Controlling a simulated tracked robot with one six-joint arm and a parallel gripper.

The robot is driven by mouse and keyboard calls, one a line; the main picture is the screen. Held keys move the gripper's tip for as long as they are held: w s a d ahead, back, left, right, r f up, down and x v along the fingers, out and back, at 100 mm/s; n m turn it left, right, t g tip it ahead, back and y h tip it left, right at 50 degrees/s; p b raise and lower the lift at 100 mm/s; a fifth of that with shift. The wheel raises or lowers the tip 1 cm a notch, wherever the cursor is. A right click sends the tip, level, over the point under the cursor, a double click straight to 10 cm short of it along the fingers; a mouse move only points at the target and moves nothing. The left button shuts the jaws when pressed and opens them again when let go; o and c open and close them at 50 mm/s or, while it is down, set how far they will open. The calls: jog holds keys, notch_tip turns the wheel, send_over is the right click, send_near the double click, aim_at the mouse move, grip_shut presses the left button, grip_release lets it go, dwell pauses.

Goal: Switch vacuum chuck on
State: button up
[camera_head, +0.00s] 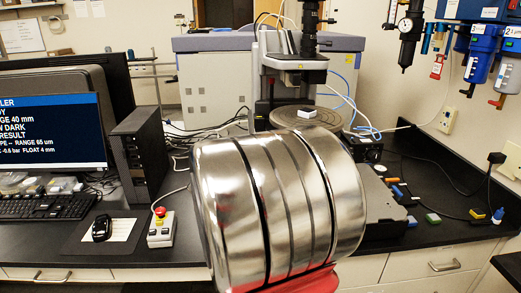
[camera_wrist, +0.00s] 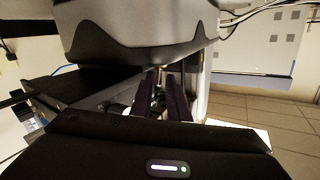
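A round grey chuck stage (camera_head: 262,124) sits under the profiler head (camera_head: 303,62) in the head view, with a small white block (camera_head: 306,113) on it. A small black box (camera_head: 368,149) stands just right of the stage; I cannot tell whether it carries the vacuum switch. My gripper shows in the wrist view (camera_wrist: 160,98) as two dark fingers with a narrow gap and nothing clearly held between them. A pale grey housing (camera_wrist: 135,30) fills the upper part of that view, beyond the fingers. My gripper is not visible in the head view.
My shiny arm link hides the middle of the bench. A control box with a red button (camera_head: 161,228), a mouse (camera_head: 102,229) and a monitor (camera_head: 50,130) are at left. Small coloured blocks (camera_head: 433,218) lie at right. Blue filters (camera_head: 482,50) hang on the wall.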

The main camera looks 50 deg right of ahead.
jog(key=shift+o, duration=1.1)
jog(key=shift+s, duration=0.1)
jog(key=shift+r, duration=0.1)
jog(key=v, duration=0.8)
